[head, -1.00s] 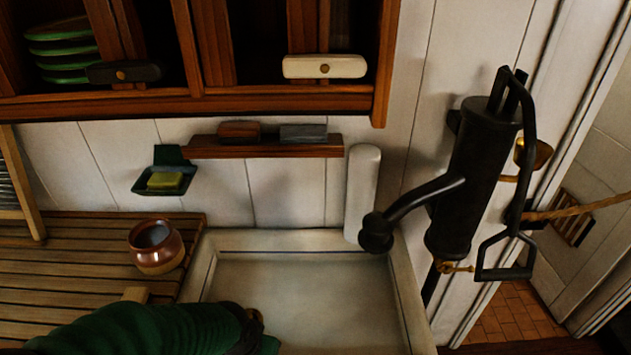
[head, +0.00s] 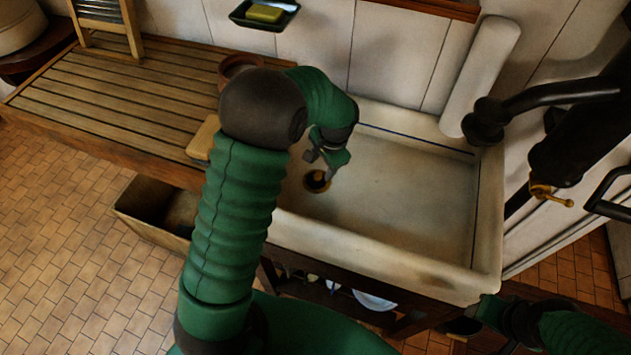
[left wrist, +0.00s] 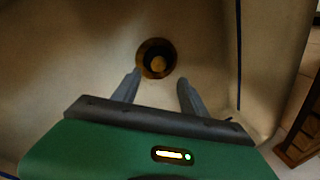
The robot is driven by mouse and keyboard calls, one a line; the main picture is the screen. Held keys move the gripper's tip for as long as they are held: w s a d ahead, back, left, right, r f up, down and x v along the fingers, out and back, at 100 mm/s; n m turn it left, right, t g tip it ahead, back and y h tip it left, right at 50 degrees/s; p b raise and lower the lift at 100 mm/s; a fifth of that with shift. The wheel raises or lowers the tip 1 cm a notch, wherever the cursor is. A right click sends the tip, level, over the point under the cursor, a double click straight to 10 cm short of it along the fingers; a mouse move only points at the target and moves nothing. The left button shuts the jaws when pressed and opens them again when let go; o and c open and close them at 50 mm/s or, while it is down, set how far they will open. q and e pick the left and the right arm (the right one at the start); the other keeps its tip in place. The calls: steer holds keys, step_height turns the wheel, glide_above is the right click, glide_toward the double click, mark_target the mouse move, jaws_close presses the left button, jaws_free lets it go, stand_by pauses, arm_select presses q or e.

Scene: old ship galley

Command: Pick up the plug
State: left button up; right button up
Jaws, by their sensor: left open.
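The plug (head: 317,182) is a small dark round piece with a brass-coloured edge, on the floor of the pale sink (head: 410,192) near its left end. In the left wrist view the plug (left wrist: 158,62) shows a brass-coloured middle, a dark band and a brass-coloured ring around it. I cannot tell where plug and drain ring meet. My left gripper (head: 328,165) reaches down into the sink close to the plug. In the left wrist view its open fingers (left wrist: 159,80) point at the plug, one to either side, with nothing between them. My right gripper (head: 488,308) is partly visible low at the right.
A slatted wooden drainboard (head: 120,88) adjoins the sink on the left, with a brown pot (head: 238,66) partly behind my arm. A black pump (head: 575,150) and a white roll (head: 480,70) stand at the right. The rest of the sink floor is clear.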

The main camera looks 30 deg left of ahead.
mark_target(317, 177)
arm_select(q)
steer(key=shift+w+a+f, duration=0.1)
steer(key=shift+a+f, duration=0.1)
steer(key=shift+f, duration=0.4)
steer(key=f, duration=0.3)
steer(key=s+a+f, duration=0.1)
steer(key=shift+f, duration=0.3)
steer(key=shift+w+f, duration=0.1)
steer(key=shift+f, duration=0.2)
jaws_close()
